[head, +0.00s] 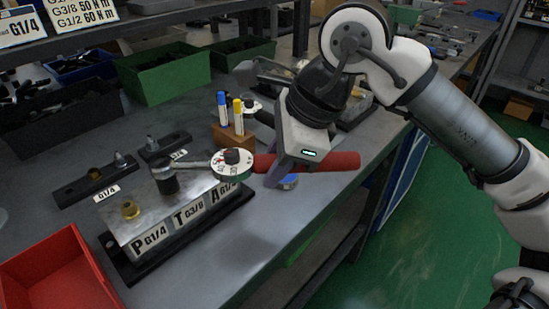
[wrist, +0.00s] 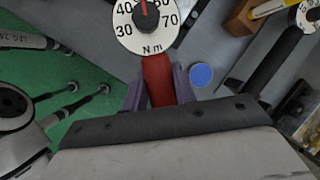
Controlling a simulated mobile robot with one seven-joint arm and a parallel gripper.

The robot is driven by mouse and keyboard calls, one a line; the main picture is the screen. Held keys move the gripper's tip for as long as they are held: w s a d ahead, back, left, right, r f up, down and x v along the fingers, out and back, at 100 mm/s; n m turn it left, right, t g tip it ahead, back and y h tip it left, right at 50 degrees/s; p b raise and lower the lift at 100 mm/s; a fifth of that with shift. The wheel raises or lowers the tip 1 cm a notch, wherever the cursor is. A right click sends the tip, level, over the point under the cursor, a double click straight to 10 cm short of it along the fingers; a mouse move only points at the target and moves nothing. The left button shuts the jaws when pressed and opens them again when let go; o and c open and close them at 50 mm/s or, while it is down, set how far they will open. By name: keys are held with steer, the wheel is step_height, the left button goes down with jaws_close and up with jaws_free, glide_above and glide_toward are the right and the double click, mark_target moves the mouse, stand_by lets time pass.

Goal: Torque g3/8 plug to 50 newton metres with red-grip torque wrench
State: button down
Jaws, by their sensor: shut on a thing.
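The red-grip torque wrench (head: 312,162) lies level over the valve block (head: 120,226), with its white dial (head: 232,162) near the block's right end. Its dark socket (head: 166,181) stands upright over the middle port, labelled T G3/8; the plug under it is hidden. A brass plug (head: 130,209) sits in port P G1/4. The dial mostly hides the top of port A. My gripper (head: 279,176) is shut on the red grip, which also shows between the purple fingers in the wrist view (wrist: 158,80). There the dial (wrist: 146,22) has a red pointer up near 50.
A second wrench's dial (wrist: 309,14) and a wooden block (head: 231,138) with marker pens stand behind. A blue-topped disc (head: 289,182) lies by the gripper. Plug racks (head: 95,182) stand behind the block, and a red tray (head: 52,272) at front left. The table edge is close.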

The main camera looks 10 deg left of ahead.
steer(key=shift+s+d+m, duration=0.15)
steer(key=shift+s+m, duration=0.25)
steer(key=shift+s, duration=0.1)
steer(key=shift+s+d+m+t+b, duration=0.15)
steer(key=shift+s+m+t+b, duration=0.65)
steer(key=shift+s, duration=0.55)
steer(key=shift+s+m+h, duration=0.3)
steer(key=shift+s+m, duration=0.7)
steer(key=shift+s, duration=0.3)
steer(key=shift+s+b, duration=0.1)
steer(key=shift+b, duration=0.2)
steer(key=shift+s+a+m+t, duration=0.2)
steer(key=shift+s+m, duration=0.25)
steer(key=shift+s, duration=0.15)
steer(key=shift+s+a+m+t, duration=0.2)
steer(key=shift+s+m, duration=0.25)
steer(key=shift+s, duration=0.15)
